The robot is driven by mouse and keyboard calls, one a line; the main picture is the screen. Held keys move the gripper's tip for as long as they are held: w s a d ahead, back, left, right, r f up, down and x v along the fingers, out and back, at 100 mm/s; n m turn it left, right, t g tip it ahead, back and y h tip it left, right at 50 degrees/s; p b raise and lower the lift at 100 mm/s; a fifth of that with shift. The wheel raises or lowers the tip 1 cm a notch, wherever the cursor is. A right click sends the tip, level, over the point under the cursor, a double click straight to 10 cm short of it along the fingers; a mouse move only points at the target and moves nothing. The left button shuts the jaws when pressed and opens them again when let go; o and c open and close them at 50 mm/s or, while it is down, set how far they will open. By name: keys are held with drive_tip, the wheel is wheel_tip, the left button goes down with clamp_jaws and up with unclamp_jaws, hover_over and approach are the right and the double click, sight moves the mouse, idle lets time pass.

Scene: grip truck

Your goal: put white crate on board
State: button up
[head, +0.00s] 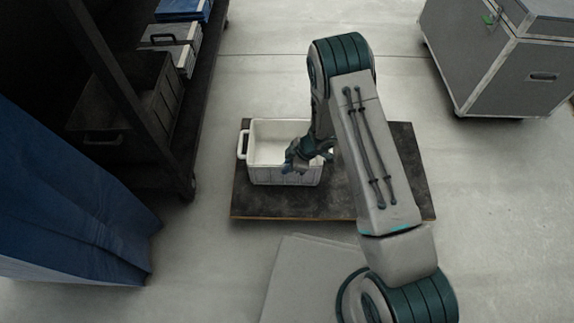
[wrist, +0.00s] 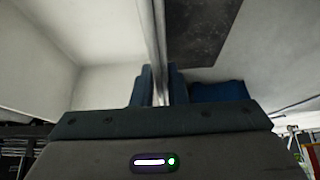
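The white crate (head: 283,128) is over the left part of the dark board (head: 392,195), upright and level, with its open top up and a handle on its left end. It looks to be resting on the board, though any small gap under it cannot be told. My gripper (head: 300,158) is at the crate's right end. In the wrist view, the fingers (wrist: 160,84) are close on both sides of the crate's wall, with the pale crate interior (wrist: 105,88) to the left. The board (wrist: 203,28) shows to the right. My arm hides part of the board.
A dark shelf rack (head: 190,130) with a grey bin (head: 150,105) and cases stands at left. A blue cloth-like block (head: 70,200) is at near left. A grey flight case (head: 500,65) stands at back right. A flat grey sheet (head: 305,270) lies before the board.

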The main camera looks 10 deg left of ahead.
drive_tip(key=shift+o, duration=0.9)
drive_tip(key=shift+r, duration=0.3)
drive_tip(key=p+v, duration=0.5)
drive_tip(key=v, duration=0.6)
drive_tip(key=shift+d+r, duration=0.3)
drive_tip(key=shift+w, duration=0.1)
